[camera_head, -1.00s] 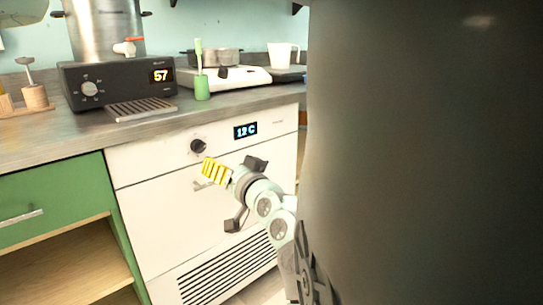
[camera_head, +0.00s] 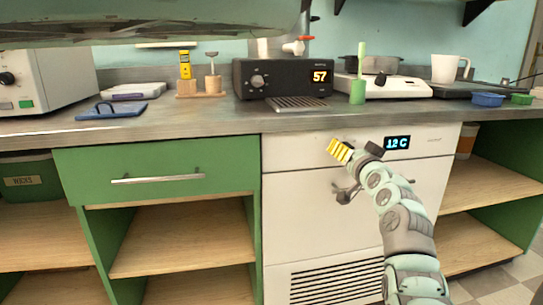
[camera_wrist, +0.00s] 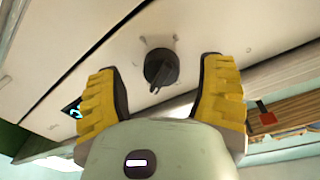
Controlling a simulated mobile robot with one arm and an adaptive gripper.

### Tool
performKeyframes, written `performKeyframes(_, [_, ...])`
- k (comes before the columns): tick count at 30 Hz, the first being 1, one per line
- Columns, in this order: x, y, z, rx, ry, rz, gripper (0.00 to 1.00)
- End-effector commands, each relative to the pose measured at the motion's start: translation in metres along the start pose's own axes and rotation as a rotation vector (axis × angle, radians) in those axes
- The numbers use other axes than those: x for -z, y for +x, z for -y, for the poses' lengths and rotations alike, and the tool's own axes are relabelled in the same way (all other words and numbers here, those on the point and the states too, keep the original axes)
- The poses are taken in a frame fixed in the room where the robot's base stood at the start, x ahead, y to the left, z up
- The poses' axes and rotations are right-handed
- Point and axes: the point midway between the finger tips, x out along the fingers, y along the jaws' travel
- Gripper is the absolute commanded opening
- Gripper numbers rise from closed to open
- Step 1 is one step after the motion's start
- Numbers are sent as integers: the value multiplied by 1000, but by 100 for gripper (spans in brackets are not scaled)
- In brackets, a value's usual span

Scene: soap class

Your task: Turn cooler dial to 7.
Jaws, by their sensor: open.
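The cooler (camera_head: 290,232) is a white cabinet under the counter, with a lit display (camera_head: 397,142) reading 12 C. Its black dial (camera_wrist: 161,68) shows in the wrist view, between and beyond my two yellow fingers. In the head view the dial is hidden behind my gripper (camera_head: 341,152). My gripper (camera_wrist: 160,88) is open and faces the cooler's front panel. The dial appears free of both fingers, with a gap on each side. The number that the dial points to cannot be read.
A black unit (camera_head: 282,78) showing 57 stands on the counter above, with a drip grate (camera_head: 298,103) in front. A green holder (camera_head: 357,92) and a white hotplate (camera_head: 398,87) stand to its right. A green drawer (camera_head: 155,165) is left of the cooler.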

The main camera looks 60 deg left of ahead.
Motion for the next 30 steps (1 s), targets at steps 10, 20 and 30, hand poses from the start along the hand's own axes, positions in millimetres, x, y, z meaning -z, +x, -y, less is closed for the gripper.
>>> performKeyframes(10, [-2,9,3,5,-1,2,69])
performKeyframes(20, [-1,9,3,4,-1,2,54])
performKeyframes(30, [-1,9,3,4,-1,1,19])
